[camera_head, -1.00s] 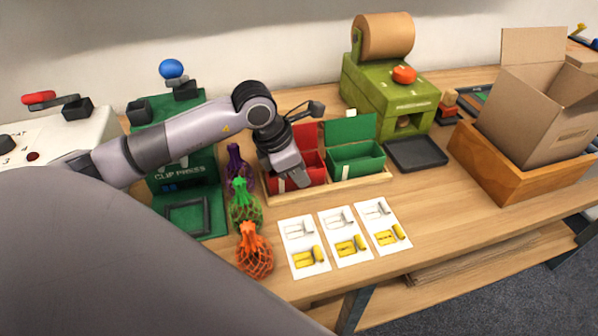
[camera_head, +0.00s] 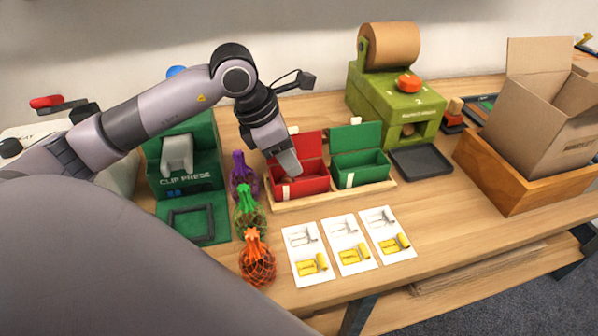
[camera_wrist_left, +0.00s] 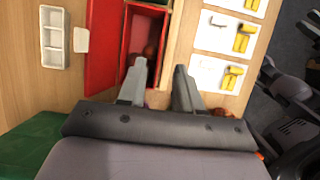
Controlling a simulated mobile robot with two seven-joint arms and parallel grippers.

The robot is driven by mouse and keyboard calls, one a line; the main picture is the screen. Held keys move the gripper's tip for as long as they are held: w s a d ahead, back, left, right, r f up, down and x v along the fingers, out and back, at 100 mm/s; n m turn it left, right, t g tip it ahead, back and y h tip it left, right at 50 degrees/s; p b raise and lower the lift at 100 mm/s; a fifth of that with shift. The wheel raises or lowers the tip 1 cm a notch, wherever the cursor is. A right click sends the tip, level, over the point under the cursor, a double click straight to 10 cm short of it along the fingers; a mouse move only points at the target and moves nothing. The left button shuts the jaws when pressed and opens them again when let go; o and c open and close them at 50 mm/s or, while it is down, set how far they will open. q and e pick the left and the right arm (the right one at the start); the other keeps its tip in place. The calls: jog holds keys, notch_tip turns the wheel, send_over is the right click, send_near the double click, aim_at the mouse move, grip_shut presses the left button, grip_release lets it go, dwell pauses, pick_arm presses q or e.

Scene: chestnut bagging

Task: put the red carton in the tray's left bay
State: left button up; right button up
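The open red carton (camera_head: 311,184) sits upright in the left bay of the low wooden tray (camera_head: 340,198), its lid folded back. A green carton (camera_head: 362,172) is in the right bay. My left gripper (camera_head: 291,172) is over the red carton's left part. In the left wrist view its fingers (camera_wrist_left: 160,82) are apart, one over the carton's inside and one toward the tray's front edge, with nothing held. The red carton also shows there (camera_wrist_left: 134,38), with brown round things inside. The fingertips hide part of its front wall. My right gripper is not in view.
Purple, green and orange net bags (camera_head: 257,264) stand left of the tray, beside the green clip press (camera_head: 188,180). Picture cards (camera_head: 308,252) lie in front. A dark tray (camera_head: 420,160) and a cardboard box (camera_head: 540,115) are to the right.

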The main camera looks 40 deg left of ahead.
pick_arm(q)
jog(key=v, duration=0.4)
jog(key=shift+r, duration=0.1)
jog(key=shift+d, duration=0.1)
dwell(0.4)
